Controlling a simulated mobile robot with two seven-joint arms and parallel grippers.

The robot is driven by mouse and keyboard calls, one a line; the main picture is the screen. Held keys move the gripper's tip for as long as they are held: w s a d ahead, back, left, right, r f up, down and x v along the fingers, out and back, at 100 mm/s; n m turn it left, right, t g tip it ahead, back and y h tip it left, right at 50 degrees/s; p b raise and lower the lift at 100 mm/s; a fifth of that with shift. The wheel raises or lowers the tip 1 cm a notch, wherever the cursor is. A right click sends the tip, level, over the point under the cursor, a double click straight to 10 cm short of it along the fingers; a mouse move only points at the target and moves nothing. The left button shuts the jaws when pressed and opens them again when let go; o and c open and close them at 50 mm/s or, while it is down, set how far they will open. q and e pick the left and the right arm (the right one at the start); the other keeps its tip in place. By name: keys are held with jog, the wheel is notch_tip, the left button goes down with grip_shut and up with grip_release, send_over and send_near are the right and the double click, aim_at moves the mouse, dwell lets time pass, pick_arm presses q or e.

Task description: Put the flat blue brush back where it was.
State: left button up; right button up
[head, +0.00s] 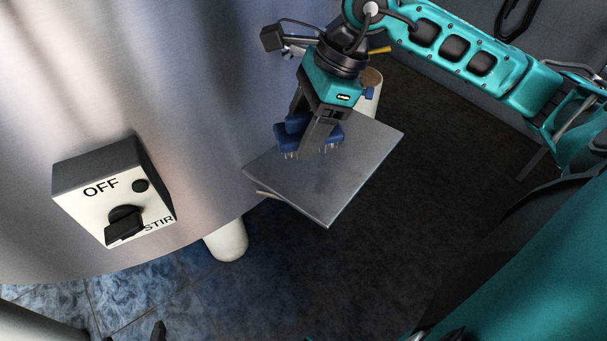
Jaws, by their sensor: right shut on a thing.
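The flat blue brush (290,138) has a dark blue body and pale bristles pointing down. My right gripper (311,140) comes in from the upper right and is shut on the brush; its near finger hides part of it. The brush is over the left back part of a flat grey metal shelf (335,192) beside the tank. I cannot tell whether the bristles touch the shelf. My left gripper is not in view.
The large metal tank (215,60) fills the left. A switch box (115,190) marked OFF and STIR, with a black knob, is on it. A pale leg (227,240) stands below. Something brown and round (371,77) and a blue item (368,93) show behind my right gripper. The shelf's front is clear.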

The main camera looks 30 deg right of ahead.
notch_tip(320, 180, down, 7)
jog(key=shift+r+b, duration=0.1)
jog(key=shift+b, duration=0.2)
notch_tip(320, 180, down, 3)
jog(key=shift+f, duration=0.2)
jog(key=shift+f+b, duration=0.3)
jog(key=shift+f, duration=0.1)
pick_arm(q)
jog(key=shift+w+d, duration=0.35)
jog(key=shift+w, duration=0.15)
pick_arm(e)
jog(key=shift+w, duration=0.1)
jog(key=shift+f, duration=0.15)
jog(key=o, duration=1.2)
